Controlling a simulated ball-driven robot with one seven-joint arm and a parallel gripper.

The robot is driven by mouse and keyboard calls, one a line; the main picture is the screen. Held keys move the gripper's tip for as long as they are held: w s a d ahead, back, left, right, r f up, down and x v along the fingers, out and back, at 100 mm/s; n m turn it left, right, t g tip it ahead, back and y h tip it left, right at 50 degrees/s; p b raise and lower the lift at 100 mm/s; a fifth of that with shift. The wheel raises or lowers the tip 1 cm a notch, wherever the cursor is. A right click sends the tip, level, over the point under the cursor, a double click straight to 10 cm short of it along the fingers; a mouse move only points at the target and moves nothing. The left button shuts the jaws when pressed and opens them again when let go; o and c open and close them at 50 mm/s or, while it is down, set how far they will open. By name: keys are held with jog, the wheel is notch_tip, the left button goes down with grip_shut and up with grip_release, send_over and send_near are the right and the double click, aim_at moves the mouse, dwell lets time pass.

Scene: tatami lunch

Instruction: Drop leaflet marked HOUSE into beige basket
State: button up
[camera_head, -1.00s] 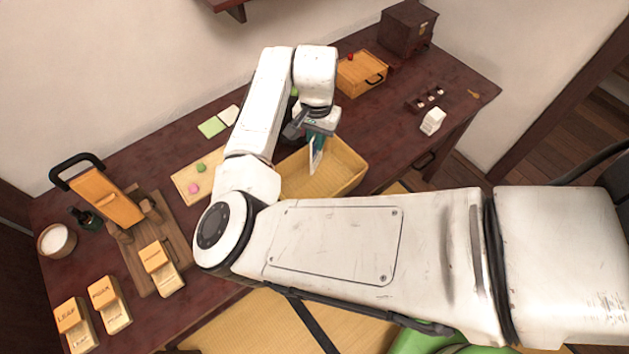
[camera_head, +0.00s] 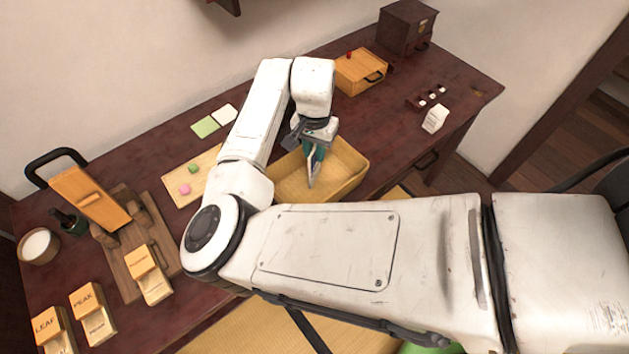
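My gripper (camera_head: 315,150) is over the beige basket (camera_head: 347,178), pointing down with its fingertips near or inside the opening. It is shut on a thin white leaflet (camera_head: 313,170) with a teal part near the fingers, held upright. I cannot read any marking on the leaflet. Whether its lower edge touches the basket floor cannot be told. My arm covers the left and front parts of the basket. A green leaflet (camera_head: 205,127) and a cream leaflet (camera_head: 224,114) lie flat on the table by the wall.
A tray (camera_head: 190,172) with pink and green pieces stands left of the basket. A wooden box (camera_head: 361,73), a dark cabinet (camera_head: 407,27) and a white block (camera_head: 435,118) are at the right. Labelled blocks (camera_head: 93,312) stand at front left.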

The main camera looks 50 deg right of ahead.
jog(key=o, duration=0.3)
notch_tip(320, 180, up, 11)
jog(key=shift+b, duration=0.3)
dwell(0.3)
jog(key=shift+f, duration=0.15)
